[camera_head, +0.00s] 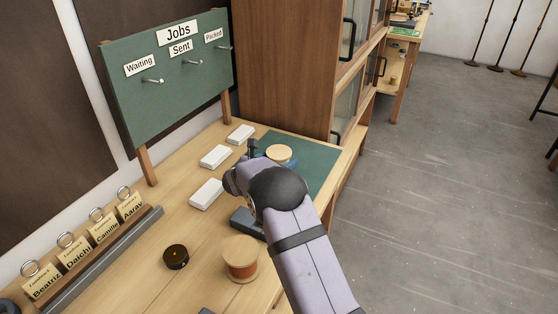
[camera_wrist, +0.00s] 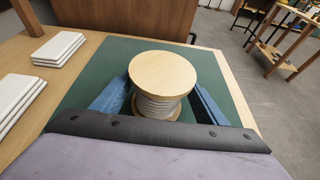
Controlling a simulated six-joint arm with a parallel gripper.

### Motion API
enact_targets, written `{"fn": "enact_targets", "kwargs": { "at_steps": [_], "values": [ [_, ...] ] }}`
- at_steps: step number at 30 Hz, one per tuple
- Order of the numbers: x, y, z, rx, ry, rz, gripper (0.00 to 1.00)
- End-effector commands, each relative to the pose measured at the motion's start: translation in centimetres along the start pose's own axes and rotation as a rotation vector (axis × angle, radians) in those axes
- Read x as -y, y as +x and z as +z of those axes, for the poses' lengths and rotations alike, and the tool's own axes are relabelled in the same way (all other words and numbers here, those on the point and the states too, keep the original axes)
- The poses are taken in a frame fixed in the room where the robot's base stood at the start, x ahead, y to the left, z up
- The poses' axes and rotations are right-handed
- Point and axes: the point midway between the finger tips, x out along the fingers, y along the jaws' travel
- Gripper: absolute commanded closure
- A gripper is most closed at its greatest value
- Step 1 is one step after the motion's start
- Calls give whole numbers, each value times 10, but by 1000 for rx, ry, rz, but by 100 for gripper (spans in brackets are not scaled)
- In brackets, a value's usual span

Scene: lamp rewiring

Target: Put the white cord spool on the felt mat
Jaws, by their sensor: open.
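The white cord spool (camera_wrist: 163,75) has pale wooden end discs and white cord wound between them. It appears to stand upright on the green felt mat (camera_wrist: 108,62). In the head view the spool's top disc (camera_head: 279,152) shows past my wrist, over the mat (camera_head: 316,166). My gripper (camera_wrist: 158,98) is open, with one blue finger on each side of the spool. Small gaps seem to show between fingers and spool, though contact low down is hard to judge. In the head view my gripper (camera_head: 268,160) is partly hidden by my wrist.
White boxes (camera_head: 207,194) lie left of the mat. A copper-coloured spool (camera_head: 240,259) and a black round item (camera_head: 176,257) stand nearer. A tag rack (camera_head: 98,255) and the Jobs board (camera_head: 170,85) are at left. A wooden cabinet (camera_head: 290,60) rises behind the mat.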

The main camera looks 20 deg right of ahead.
Motion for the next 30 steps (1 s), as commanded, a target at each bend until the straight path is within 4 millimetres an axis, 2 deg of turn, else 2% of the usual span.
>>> {"fn": "enact_targets", "kwargs": {
  "at_steps": [4,7,21,30],
  "values": [
    [0,-4,3,0,0,1,34],
    [-1,-14,2,1,0,3,34],
    [-1,-94,2,0,0,3,34],
    [0,-120,2,0,-1,1,34]
  ]
}}
